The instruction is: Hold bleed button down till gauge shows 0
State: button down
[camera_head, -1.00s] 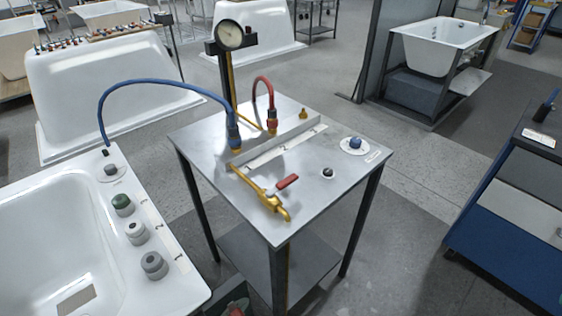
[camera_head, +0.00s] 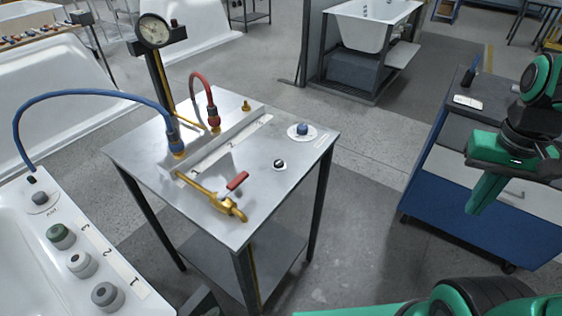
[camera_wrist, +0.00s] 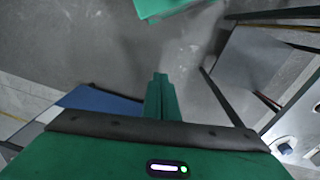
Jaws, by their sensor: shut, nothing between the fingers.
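The steel-topped test stand (camera_head: 255,183) carries a blue button (camera_head: 302,130) on a white round plate at its right corner and a small black-and-white knob (camera_head: 280,164) in front of it. Their labels are too small to read, so I cannot tell which is the bleed button. The round gauge (camera_head: 153,31) is on a post behind the stand; its needle reading is too small to tell. My gripper (camera_head: 474,208) is shut and empty, pointing down, right of the stand and well apart from both buttons. In the wrist view its closed fingers (camera_wrist: 160,78) point over grey floor.
A blue hose (camera_head: 90,94) arches from the stand to the white tub (camera_head: 30,255) at left, with several knobs on its rim. A red hose (camera_head: 204,85) and a brass valve with a red lever (camera_head: 233,184) sit on the stand. A blue cabinet (camera_head: 440,195) stands at right.

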jog(key=w+a+r+n+t+h, duration=0.1)
jog(key=w+a+n+h, duration=0.3)
jog(key=w, duration=0.8)
notch_tip(320, 180, up, 2)
jog(key=n+t, duration=0.5)
jog(key=t, duration=0.2)
send_over(277, 165)
jog(key=shift+y, duration=0.4)
jog(key=shift+f, duration=4.45)
jog(key=shift+s+f, duration=0.1)
jog(key=shift+f, duration=0.65)
